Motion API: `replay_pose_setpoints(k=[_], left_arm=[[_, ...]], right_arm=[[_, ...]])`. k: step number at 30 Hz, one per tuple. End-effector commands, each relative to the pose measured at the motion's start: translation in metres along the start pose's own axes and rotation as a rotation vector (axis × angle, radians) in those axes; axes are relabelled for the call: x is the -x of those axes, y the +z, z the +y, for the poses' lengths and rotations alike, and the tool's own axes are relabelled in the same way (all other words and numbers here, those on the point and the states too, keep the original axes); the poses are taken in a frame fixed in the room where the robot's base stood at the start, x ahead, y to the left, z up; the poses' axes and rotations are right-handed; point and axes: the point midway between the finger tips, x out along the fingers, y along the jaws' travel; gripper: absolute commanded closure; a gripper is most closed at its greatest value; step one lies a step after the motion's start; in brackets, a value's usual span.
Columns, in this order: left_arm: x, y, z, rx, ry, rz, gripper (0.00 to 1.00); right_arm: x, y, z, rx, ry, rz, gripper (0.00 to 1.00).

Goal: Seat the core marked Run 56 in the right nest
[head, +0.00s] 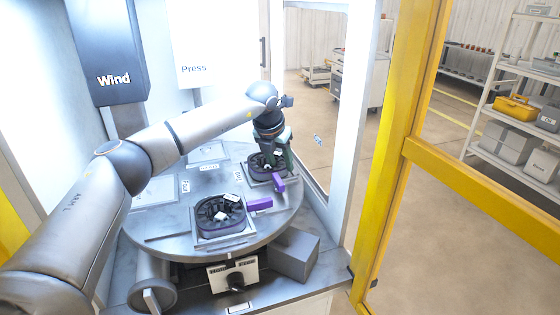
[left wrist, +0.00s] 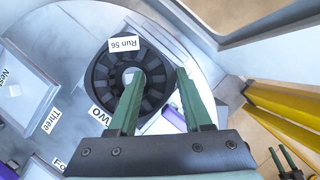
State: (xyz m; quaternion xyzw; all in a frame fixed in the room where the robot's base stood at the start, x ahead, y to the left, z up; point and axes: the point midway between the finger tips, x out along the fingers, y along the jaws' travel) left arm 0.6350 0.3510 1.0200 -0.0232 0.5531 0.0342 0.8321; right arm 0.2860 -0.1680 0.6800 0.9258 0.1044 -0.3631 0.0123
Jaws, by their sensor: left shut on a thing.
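The black slotted ring core marked Run 56 (left wrist: 104,78) fills the middle of the left wrist view, its white label facing up. My left gripper (head: 272,160) is shut on its ring wall: in the left wrist view one green finger is over the centre hole, the other outside the rim (left wrist: 162,75). In the head view this core (head: 258,172) is at the right side of the round table, beside the label Two (left wrist: 100,115); I cannot tell whether it rests or hangs just above. Another dark core (head: 205,228) sits in the front nest. A small green-fingered gripper, likely my right one, shows at lower right (left wrist: 285,160).
The grey round table (head: 170,228) carries flat nest plates (head: 208,152) and labels, including Three (left wrist: 50,121). Purple blocks (head: 260,204) stand beside the nests. A grey box (head: 297,256) is below the table. The white frame post and yellow post (head: 395,150) stand at right.

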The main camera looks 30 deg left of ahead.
Motion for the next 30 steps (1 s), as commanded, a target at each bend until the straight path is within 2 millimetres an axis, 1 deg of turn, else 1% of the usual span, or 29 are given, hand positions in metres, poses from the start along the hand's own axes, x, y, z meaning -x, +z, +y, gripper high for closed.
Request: replay_pose_setpoints(k=[1,2,11,23,26,30], left_arm=[[0.0,0.001,0.0,0.0,-0.001,-0.005,1.0],[0.0,0.001,0.0,0.0,-0.001,-0.005,0.49],[-0.001,0.0,0.0,0.0,0.0,0.0,0.16],[-0.004,-0.004,0.001,0.001,0.003,0.01,0.16],[0.0,-0.003,0.001,0.001,0.003,0.011,0.16],[0.013,-0.002,0.001,0.0,0.002,0.008,0.16]], right_arm=[[-0.001,0.001,0.0,0.0,0.0,0.0,0.5],[-0.001,0.001,0.0,0.0,0.0,0.0,0.5],[0.0,0.0,0.0,0.0,0.0,0.0,0.5],[0.0,0.0,0.0,0.0,0.0,0.0,0.5],[0.002,-0.002,0.0,0.0,0.0,0.0,0.5],[0.006,-0.007,0.0,0.0,0.0,0.0,0.5]])
